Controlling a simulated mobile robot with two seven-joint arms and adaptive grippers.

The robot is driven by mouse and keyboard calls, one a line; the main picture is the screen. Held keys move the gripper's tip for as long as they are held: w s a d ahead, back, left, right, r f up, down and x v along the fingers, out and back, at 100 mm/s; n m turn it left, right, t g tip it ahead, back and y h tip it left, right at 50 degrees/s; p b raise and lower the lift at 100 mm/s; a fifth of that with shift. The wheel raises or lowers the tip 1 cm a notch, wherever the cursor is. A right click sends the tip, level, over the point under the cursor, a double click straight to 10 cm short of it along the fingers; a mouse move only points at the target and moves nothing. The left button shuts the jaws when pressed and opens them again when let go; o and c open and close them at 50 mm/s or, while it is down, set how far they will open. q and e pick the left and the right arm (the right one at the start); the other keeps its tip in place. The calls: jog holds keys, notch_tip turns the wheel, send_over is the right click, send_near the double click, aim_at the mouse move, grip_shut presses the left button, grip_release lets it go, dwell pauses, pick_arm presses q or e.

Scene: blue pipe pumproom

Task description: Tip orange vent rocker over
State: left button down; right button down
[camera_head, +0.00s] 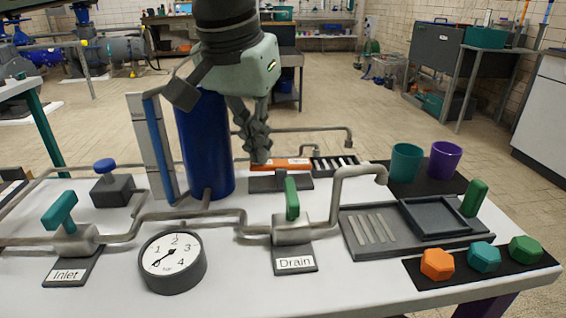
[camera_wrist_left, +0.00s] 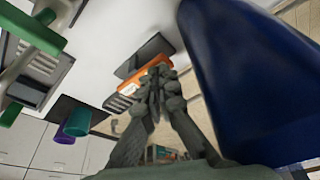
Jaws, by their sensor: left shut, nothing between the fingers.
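The orange vent rocker (camera_head: 290,165) sits on a dark base (camera_head: 290,183) at the back of the white table, just behind the green-handled Drain valve (camera_head: 292,200). My left gripper (camera_head: 261,158) points down with its fingers shut and empty, its tips at the left end of the rocker. In the left wrist view the shut fingertips (camera_wrist_left: 158,78) overlap the edge of the orange rocker (camera_wrist_left: 136,80). I cannot tell whether they touch it. The fingers hide part of the rocker's left end. My right gripper is not in view.
A tall blue cylinder (camera_head: 205,148) stands close left of my left gripper. Grey pipes (camera_head: 190,216), a round gauge (camera_head: 173,262) and the Inlet valve (camera_head: 66,225) are in front and left. A slotted black block (camera_head: 334,168) and teal and purple cups (camera_head: 405,162) stand to the right.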

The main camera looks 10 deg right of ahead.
pick_arm(q)
jog(key=shift+s+f, duration=0.1)
jog(key=shift+f, duration=0.3)
jog(key=shift+r, duration=0.1)
notch_tip(320, 180, up, 9)
jog(key=p, duration=0.6)
jog(key=shift+f, duration=0.25)
